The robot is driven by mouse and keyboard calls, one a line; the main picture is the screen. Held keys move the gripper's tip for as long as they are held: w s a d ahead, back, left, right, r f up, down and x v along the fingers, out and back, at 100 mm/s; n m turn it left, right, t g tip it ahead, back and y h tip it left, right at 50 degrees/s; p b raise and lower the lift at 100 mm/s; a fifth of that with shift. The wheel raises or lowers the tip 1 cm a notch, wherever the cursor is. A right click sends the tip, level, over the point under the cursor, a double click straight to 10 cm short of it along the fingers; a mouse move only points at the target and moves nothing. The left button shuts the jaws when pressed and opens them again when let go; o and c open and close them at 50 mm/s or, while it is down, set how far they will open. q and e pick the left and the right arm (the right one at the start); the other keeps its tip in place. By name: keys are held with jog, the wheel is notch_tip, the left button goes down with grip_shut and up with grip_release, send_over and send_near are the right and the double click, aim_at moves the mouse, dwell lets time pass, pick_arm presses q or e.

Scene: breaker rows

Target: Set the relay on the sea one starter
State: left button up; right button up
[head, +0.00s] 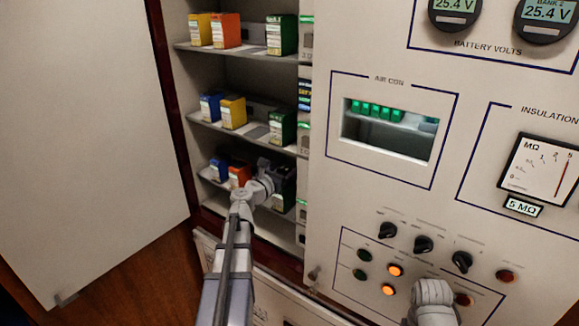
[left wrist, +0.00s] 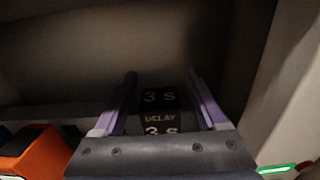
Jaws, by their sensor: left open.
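My left gripper (head: 272,180) reaches into the lowest visible shelf of the open cabinet, at its right end. In the left wrist view the left gripper (left wrist: 160,78) is open, with one finger on each side of a dark block (left wrist: 159,98) marked "3 S" and "DELAY". I cannot tell whether the fingers touch it. A dark green module (head: 288,196) shows partly behind the gripper in the head view. No label reading sea one is legible. Only a pale piece of my right arm shows at the bottom; its gripper is not visible.
An orange module (head: 239,175) stands left of the gripper, and also shows in the left wrist view (left wrist: 38,153). A blue module (head: 218,169) is further left. Upper shelves (head: 196,49) hold more coloured modules. The panel edge with a green light (left wrist: 276,168) is close on the right.

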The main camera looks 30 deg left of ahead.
pick_arm(q)
jog(key=s, duration=1.2)
jog(key=shift+a, duration=0.45)
